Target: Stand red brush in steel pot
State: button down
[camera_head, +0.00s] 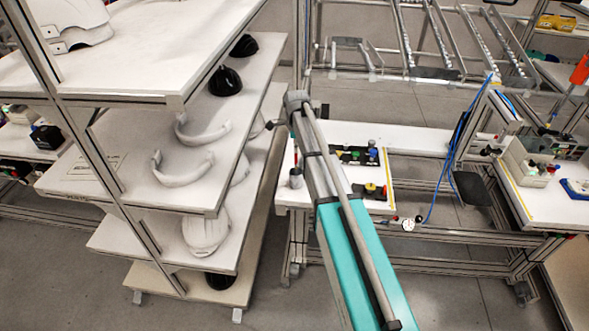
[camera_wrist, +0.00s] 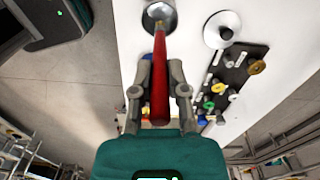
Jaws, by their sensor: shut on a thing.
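The red brush (camera_wrist: 160,82) lies between the two fingers of my gripper (camera_wrist: 160,64), which is shut on it. Its thick red end points toward my wrist, and its thin pale end points to the steel pot (camera_wrist: 159,11) at the top of the wrist view. The far end overlaps the pot's mouth; I cannot tell whether it is inside or above it. In the head view, the small grey pot (camera_head: 295,179) stands at the left front corner of the white table, with a thin red piece above it. My gripper is not clear in that view.
The white table (camera_head: 415,139) has bare room behind. A shelf rack with white helmet shells (camera_head: 206,229) stands close on the left.

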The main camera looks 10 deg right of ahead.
aim_at(296, 163)
jog(key=shift+f+b, duration=1.75)
jog(key=shift+f, duration=0.4)
jog(key=shift+f+b, duration=1.85)
jog(key=shift+f, duration=0.05)
jog(key=shift+f, duration=0.1)
jog(key=c, duration=0.6)
grip_release()
jog(key=shift+c, duration=0.2)
notch_tip(296, 163, up, 12)
jog(key=p, duration=1.2)
